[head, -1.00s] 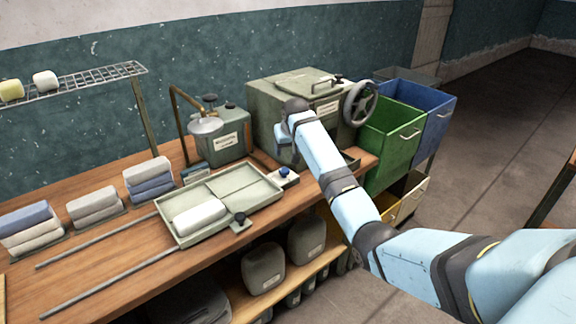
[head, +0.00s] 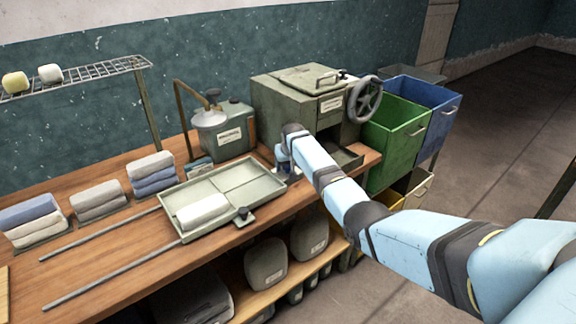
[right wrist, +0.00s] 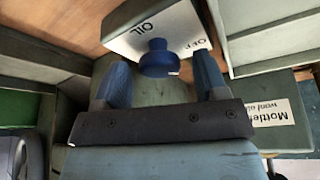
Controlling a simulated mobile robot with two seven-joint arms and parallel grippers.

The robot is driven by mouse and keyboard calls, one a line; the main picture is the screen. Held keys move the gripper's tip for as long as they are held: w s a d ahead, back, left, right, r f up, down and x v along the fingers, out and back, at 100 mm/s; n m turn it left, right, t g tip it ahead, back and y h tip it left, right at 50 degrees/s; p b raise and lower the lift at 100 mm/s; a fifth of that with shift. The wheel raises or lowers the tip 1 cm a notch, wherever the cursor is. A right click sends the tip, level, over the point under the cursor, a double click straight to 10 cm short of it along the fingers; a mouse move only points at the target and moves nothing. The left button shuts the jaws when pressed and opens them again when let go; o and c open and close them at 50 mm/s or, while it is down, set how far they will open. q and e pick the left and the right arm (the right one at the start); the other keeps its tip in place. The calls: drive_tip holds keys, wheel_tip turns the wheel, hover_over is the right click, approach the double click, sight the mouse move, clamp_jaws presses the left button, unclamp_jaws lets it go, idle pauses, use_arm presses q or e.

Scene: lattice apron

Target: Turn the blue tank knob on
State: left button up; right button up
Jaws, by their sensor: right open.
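The blue knob (right wrist: 159,58) stands on a small plate (right wrist: 180,32) with lettering that seems to read OIL and OFF, in the right wrist view. My right gripper (right wrist: 162,72) is open, with one blue finger on each side of the knob. I cannot tell whether either finger touches it. In the head view my right gripper (head: 284,166) is at the right end of the divided tray (head: 247,185), and my arm hides the blue knob there. My left gripper is not in view.
A dark knob (head: 243,213) sits at the tray's front edge. A green metal box with a handwheel (head: 365,100) stands behind my arm, and a canister (head: 228,130) stands left of it. Folded cloth stacks (head: 152,173) are at left. Green (head: 398,150) and blue bins stand right.

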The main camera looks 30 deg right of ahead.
drive_tip(key=c, duration=0.9)
